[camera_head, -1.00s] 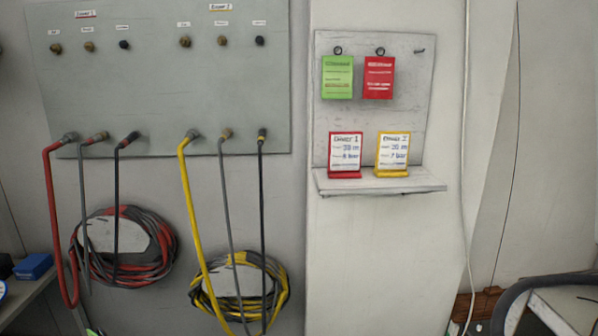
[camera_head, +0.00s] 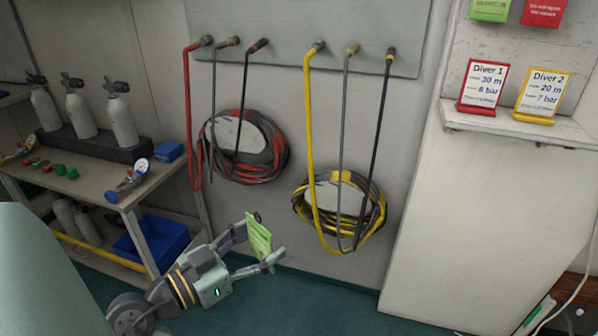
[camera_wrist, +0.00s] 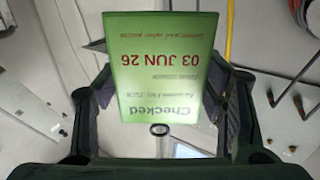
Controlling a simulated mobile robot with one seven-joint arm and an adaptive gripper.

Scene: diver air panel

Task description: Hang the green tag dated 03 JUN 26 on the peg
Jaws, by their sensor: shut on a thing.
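My gripper (camera_head: 255,243) is shut on a green tag (camera_head: 259,240), held in the air in front of the wall, low and left of the tag board. In the wrist view the tag (camera_wrist: 165,65) stands between the two fingers, its print upside down, reading "Checked" and "03 JUN 26". A ring (camera_wrist: 160,130) shows at its lettered top end. The peg is not in view in the head view now. Only the lower parts of another green tag (camera_head: 490,8) and a red tag (camera_head: 543,12) show on the board at top right.
A ledge (camera_head: 555,132) juts from the board with a red-framed Diver 1 card (camera_head: 483,86) and a yellow-framed Diver 2 card (camera_head: 541,95). Hose coils (camera_head: 245,148) hang on the wall. A bench (camera_head: 95,185) with cylinders (camera_head: 80,115) stands left.

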